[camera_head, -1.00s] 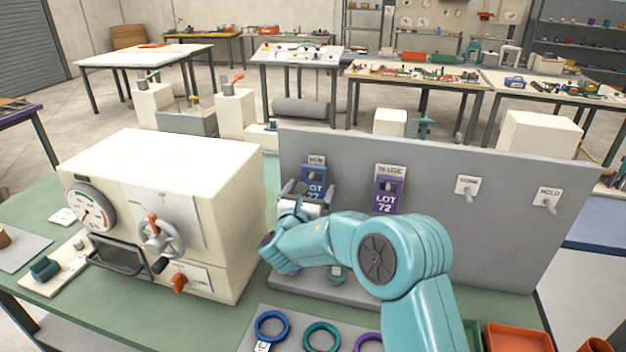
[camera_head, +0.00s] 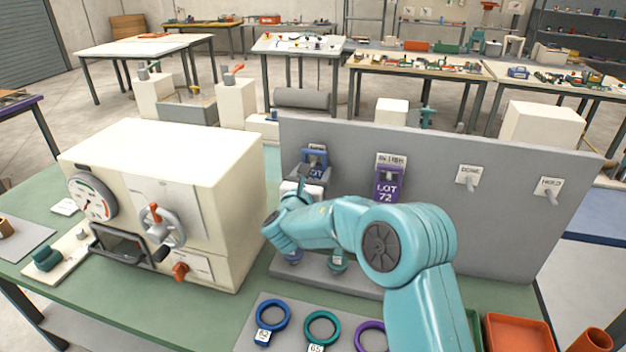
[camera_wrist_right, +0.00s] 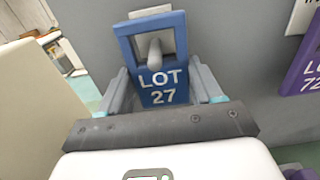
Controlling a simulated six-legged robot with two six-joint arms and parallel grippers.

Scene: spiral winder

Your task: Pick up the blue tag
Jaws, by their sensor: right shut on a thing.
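The blue tag (camera_head: 315,158), marked LOT 27, is upright at the left part of the grey upright panel (camera_head: 430,215). In the right wrist view the blue tag (camera_wrist_right: 160,75) has a window at its top, and a grey peg (camera_wrist_right: 154,50) shows inside that window. My right gripper (camera_head: 311,181) has its fingers on both sides of the tag's lower part and is shut on it; it also shows in the right wrist view (camera_wrist_right: 162,86). The wrist hides the tag's lower edge in the head view. My left gripper is not in view.
A purple LOT 72 tag (camera_head: 388,186) hangs to the right. Two bare pegs sit further right, under labels DONE (camera_head: 470,174) and HOLD (camera_head: 549,186). A cream machine (camera_head: 165,200) stands close left. Coloured rings (camera_head: 322,328) lie in front.

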